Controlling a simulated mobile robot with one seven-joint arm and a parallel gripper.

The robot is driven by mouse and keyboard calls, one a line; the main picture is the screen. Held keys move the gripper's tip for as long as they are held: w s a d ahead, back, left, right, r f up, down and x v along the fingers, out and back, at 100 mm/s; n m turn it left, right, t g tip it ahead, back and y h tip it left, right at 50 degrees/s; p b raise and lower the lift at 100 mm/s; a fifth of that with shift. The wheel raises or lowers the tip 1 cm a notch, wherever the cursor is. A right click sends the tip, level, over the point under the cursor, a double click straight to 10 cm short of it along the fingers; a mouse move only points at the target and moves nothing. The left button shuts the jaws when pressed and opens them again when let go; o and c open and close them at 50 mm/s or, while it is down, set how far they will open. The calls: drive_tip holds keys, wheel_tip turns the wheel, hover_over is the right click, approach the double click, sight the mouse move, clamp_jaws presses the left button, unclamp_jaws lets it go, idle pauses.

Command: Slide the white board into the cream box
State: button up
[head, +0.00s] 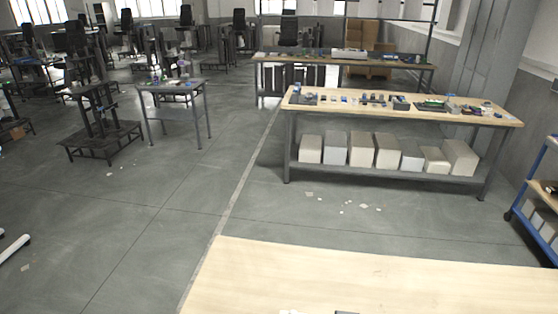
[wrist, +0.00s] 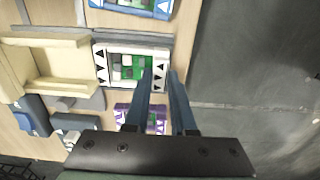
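The white board (wrist: 102,66), a white frame with black triangles around a green circuit, lies in the upper middle of the wrist view. The cream box (wrist: 78,83) is just left of it, its open side facing the board. The board appears outside the box. My gripper (wrist: 161,76) reaches up from below with its two blue-grey fingers apart. The left fingertip overlaps the board's right part, and the right one is at or just past its right edge. I cannot tell whether they touch the board. The head view does not show my gripper or the box clearly.
A purple board (wrist: 124,109) lies below the white one, partly behind the left finger. A blue board (wrist: 130,6) is at the top. Blue and grey parts (wrist: 32,116) crowd the lower left. The wooden table (head: 370,280) ends near my gripper; grey floor (wrist: 250,60) lies to the right.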

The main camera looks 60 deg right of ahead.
clamp_jaws()
drive_tip(key=shift+w+d+b, duration=0.65)
drive_tip(key=shift+d+b, duration=0.1)
drive_tip(key=shift+d, duration=0.85)
drive_tip(key=shift+w+d+b, duration=0.65)
drive_tip(key=shift+d+b, duration=0.05)
drive_tip(key=shift+d, duration=0.9)
drive_tip(key=shift+w+d+b, duration=0.65)
drive_tip(key=shift+d+b, duration=0.1)
drive_tip(key=shift+d, duration=0.85)
drive_tip(key=o, duration=0.5)
unclamp_jaws()
drive_tip(key=shift+o, duration=0.2)
wheel_tip(320, 180, up, 6)
drive_tip(key=p, duration=0.6)
